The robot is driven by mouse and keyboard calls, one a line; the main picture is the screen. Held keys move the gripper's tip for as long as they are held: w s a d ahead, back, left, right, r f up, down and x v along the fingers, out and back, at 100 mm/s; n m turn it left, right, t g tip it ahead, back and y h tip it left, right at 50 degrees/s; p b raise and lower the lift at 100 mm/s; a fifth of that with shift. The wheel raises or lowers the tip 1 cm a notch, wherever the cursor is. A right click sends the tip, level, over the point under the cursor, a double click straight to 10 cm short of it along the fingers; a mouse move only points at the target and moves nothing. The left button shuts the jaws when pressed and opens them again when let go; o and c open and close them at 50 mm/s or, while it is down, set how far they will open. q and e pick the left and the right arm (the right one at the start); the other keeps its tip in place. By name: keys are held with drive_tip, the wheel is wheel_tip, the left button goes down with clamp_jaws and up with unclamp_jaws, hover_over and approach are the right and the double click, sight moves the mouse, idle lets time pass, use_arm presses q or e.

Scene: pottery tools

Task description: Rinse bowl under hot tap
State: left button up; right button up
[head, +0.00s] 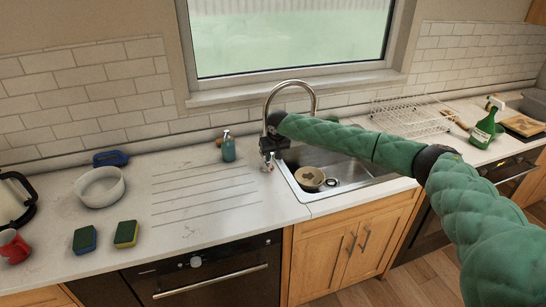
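A light brown bowl with a dark pattern inside (309,179) sits in the steel sink (345,162), beside the drain. A chrome gooseneck tap (291,84) arches over the back left of the sink. No water is visible. My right gripper (269,163) is at the left side of the sink, by the tap's lower part, which its dark body and my green arm partly hide. A small red spot shows at its fingertips. The fingers are too small to tell whether they are open or shut. My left gripper is not in view.
A white bowl (100,187), two sponges (126,233), a blue brush (110,158), a red mug (13,246) and a kettle (14,199) stand at the left. A soap bottle (228,149) is behind the clear drainboard. A dish rack (410,117) and green bottle (484,129) are at the right.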

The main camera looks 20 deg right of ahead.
drive_tip(key=shift+f, duration=0.15)
drive_tip(key=shift+d, duration=0.1)
idle(0.3)
drive_tip(key=shift+d+f, duration=0.3)
drive_tip(key=shift+d, duration=0.35)
drive_tip(key=shift+d+f, duration=0.35)
drive_tip(key=shift+d, duration=0.35)
drive_tip(key=shift+d+f, duration=0.3)
drive_tip(key=shift+d, duration=0.35)
drive_tip(key=shift+f, duration=0.1)
idle(0.9)
idle(2.6)
drive_tip(key=shift+f, duration=0.1)
idle(0.4)
